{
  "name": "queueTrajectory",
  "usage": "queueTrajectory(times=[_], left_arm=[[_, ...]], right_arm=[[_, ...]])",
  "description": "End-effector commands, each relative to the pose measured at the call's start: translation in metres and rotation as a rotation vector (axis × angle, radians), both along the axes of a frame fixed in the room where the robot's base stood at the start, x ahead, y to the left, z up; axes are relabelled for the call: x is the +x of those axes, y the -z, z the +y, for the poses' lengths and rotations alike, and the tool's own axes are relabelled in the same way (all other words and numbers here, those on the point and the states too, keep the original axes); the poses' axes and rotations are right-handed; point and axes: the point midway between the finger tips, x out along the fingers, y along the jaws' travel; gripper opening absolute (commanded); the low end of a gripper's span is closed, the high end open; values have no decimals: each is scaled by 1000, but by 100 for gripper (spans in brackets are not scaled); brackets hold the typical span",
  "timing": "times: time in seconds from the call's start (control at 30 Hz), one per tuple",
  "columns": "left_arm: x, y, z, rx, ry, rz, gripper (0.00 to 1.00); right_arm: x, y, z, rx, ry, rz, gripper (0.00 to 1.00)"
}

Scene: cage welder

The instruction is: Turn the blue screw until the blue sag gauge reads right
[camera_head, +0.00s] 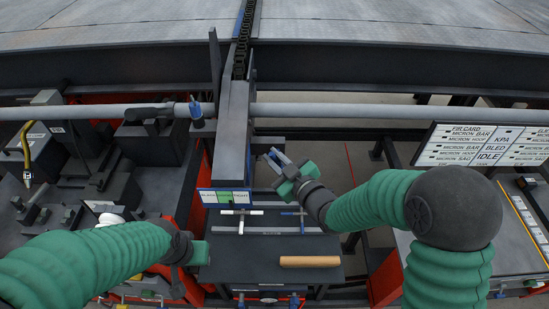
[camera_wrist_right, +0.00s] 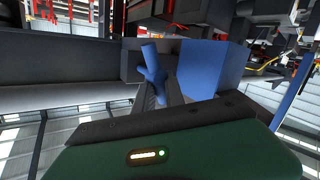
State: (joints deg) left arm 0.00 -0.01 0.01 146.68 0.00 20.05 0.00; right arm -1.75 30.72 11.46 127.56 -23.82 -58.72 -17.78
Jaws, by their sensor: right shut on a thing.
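My right gripper (camera_head: 272,157) is at the right of the grey central post, its fingers pointing up and left. In the right wrist view, its fingers are shut on a blue handle-like piece, which I take as the blue screw (camera_wrist_right: 152,66). A blue block (camera_wrist_right: 203,68) stands right beside it. A blue-edged plate with a green middle section (camera_head: 225,197), possibly the blue sag gauge, is on the front of the post; its lettering and reading are too small to tell. My left gripper (camera_head: 198,252) is low at the left of the dark bench; its jaws cannot be made out.
The dark bench (camera_head: 245,262) carries a white T-shaped tool (camera_head: 240,220), a blue T-shaped tool (camera_head: 300,216) and a wooden handle (camera_head: 310,261). A grey pipe (camera_head: 340,111) crosses behind my right gripper. A blue fitting (camera_head: 196,110) stands left of the post. A lettered board (camera_head: 485,146) is at the right.

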Motion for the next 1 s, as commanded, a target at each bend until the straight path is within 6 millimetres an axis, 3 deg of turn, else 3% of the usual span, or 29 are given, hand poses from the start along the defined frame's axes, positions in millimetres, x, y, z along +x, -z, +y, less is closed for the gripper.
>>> queueTrajectory(times=[0.5,1.0], left_arm=[[0,23,0,0,0,0,36],[0,28,0,0,0,0,36]], right_arm=[[-1,7,6,-355,-3,3,0],[0,7,6,-433,-1,5,0]])
